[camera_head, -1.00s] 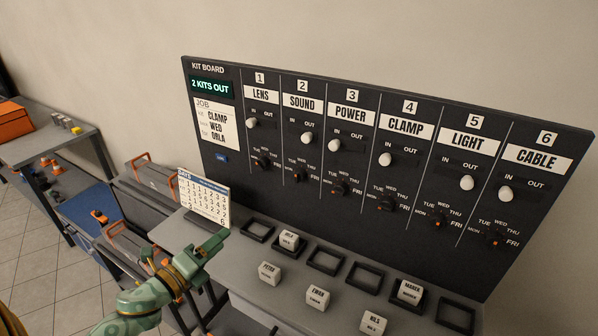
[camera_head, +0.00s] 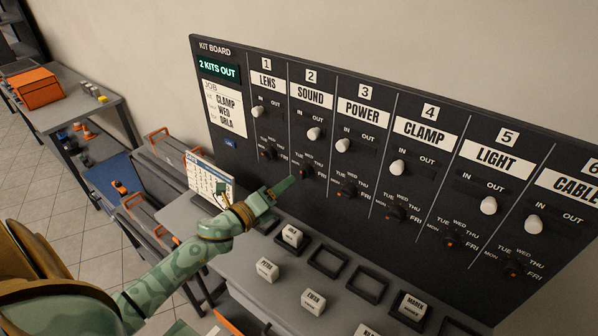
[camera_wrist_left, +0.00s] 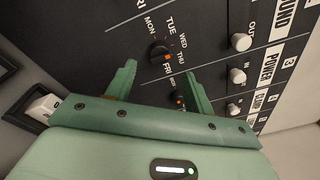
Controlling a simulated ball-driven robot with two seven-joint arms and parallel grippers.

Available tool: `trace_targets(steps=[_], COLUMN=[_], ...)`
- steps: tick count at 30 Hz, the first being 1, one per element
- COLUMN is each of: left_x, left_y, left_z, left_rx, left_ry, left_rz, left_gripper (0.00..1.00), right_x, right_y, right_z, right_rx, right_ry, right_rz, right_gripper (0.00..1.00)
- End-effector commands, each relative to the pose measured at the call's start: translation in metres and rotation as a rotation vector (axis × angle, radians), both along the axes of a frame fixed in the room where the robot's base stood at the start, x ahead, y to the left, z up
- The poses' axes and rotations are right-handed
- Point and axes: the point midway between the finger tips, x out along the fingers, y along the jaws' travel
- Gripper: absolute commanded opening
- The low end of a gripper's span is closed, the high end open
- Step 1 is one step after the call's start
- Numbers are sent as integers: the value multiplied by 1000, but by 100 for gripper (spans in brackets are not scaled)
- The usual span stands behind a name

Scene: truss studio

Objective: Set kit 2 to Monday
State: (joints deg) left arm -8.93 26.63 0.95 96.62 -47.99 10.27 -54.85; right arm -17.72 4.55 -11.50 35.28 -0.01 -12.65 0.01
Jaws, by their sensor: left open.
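The kit 2 SOUND column stands on the black kit board (camera_head: 268,190). Its round black day dial (camera_head: 306,171) has MON to FRI printed around it. The dial also shows in the wrist view (camera_wrist_left: 160,51), with a small orange mark; I cannot tell surely which day it points to. The SOUND slider knob (camera_head: 314,133) sits on the OUT side. My left gripper (camera_head: 288,184) is open and empty, its green fingertips just left of and below the dial. In the wrist view its two fingers (camera_wrist_left: 158,75) are spread, with the dial beyond them. My right gripper is not in view.
The POWER dial (camera_head: 347,190) is close on the right and the LENS dial (camera_head: 268,153) on the left. A calendar (camera_head: 205,181) stands beside my left wrist. Name blocks and frames lie on the grey ledge (camera_head: 225,247) below.

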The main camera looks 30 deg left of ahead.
Motion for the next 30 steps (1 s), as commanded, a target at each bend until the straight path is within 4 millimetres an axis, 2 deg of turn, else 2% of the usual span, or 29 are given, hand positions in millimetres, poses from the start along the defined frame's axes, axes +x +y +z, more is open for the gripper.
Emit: trace_targets(steps=[3, 9, 13, 21, 26, 30], left_x=[28, 57, 64, 65, 65, 64], left_y=[-5, -11, -12, -13, -12, -12], left_z=[2, 0, 0, -1, -1, -1], left_rx=[-1, -2, -1, -1, -1, -2], left_ry=[0, -1, 0, 2, 2, 2], left_rz=[1, 0, 0, 0, 0, 0], left_gripper=[53, 53, 53, 53, 9, 9], right_x=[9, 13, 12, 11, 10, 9], right_y=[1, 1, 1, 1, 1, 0], right_z=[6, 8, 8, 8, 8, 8], right_rx=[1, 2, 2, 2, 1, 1], right_ry=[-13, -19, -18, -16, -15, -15], right_rz=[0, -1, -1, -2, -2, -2], right_gripper=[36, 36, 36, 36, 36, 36])
